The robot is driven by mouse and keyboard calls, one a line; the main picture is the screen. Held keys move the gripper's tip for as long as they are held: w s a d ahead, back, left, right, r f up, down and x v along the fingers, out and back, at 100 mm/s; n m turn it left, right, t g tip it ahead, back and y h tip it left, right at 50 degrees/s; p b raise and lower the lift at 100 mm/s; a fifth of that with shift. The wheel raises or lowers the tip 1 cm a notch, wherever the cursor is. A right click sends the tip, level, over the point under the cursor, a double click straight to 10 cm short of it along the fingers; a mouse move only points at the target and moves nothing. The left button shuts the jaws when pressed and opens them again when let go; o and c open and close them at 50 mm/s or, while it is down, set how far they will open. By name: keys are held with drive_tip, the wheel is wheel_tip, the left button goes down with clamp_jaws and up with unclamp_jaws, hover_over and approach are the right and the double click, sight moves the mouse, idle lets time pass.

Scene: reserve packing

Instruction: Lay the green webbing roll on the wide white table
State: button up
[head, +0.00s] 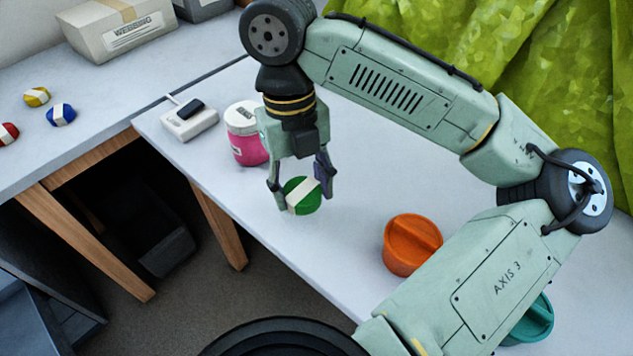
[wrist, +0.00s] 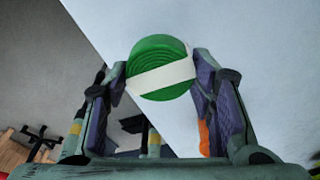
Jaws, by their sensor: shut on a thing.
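My gripper (head: 302,190) is shut on the green webbing roll (head: 302,203), a small green coil with a cream band. In the wrist view, the green roll (wrist: 160,58) sits between the two purple-padded fingertips. In the head view it is over the near left edge of a white table (head: 345,240). I cannot tell whether it touches the top. Another white-topped table (head: 60,130) stands at the left; the pictures do not make clear which is the wide one.
A pink jar (head: 247,140) with a white lid stands just behind my gripper, near a white device (head: 189,120). An orange round container (head: 411,246) and a teal one (head: 530,322) stand to the right. Yellow (head: 37,96), blue (head: 61,114) and red (head: 6,134) rolls lie left, by a webbing box (head: 118,28).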

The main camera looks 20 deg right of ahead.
sight(316, 190)
drive_tip(key=d, duration=0.1)
drive_tip(key=w+d, duration=0.1)
drive_tip(key=shift+w+d+f, duration=0.15)
drive_tip(key=shift+w+d, duration=0.15)
drive_tip(key=shift+d, duration=0.05)
drive_tip(key=shift+f, duration=1.75)
drive_tip(key=shift+f, duration=0.2)
drive_tip(key=o, duration=1.2)
drive_tip(key=shift+c, duration=0.2)
drive_tip(key=shift+r, duration=0.15)
wheel_tip(316, 190, up, 12)
drive_tip(key=w+p, duration=0.1)
drive_tip(key=shift+w+a, duration=0.2)
drive_tip(key=shift+w, duration=0.2)
